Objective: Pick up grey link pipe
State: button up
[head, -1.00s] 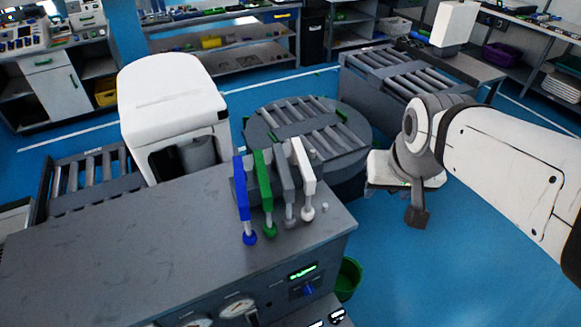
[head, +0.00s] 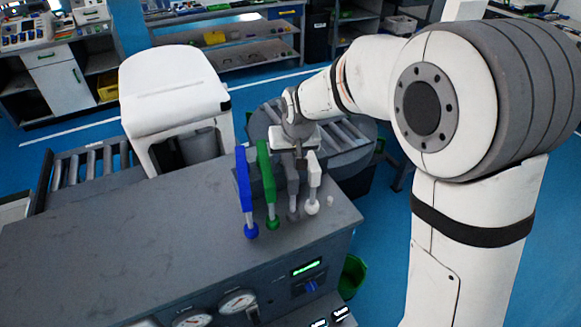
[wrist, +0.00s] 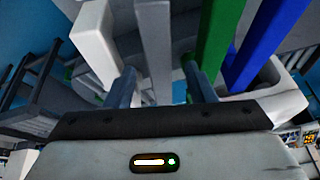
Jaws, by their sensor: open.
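The grey link pipe (head: 293,202) stands upright on the grey machine top, between the green pipe and the white pipe. Its upper part is hidden behind my gripper (head: 294,160) in the head view. In the wrist view the grey pipe (wrist: 155,50) shows between my two open fingers (wrist: 161,82), with a gap on each side. The white pipe (wrist: 93,40) is just outside the left finger. The green pipe (wrist: 217,38) is close by the right finger, and I cannot tell if they touch.
The blue pipe (head: 245,195) stands left of the green pipe (head: 267,185); the white pipe (head: 313,185) is at the right of the row. A white machine (head: 172,95) stands behind left. The machine top (head: 130,240) is clear to the left.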

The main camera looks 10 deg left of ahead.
aim_at(289, 160)
jog(key=p+x, duration=0.1)
jog(key=x, duration=0.3)
jog(key=shift+f, duration=0.15)
grip_shut()
dwell(0.4)
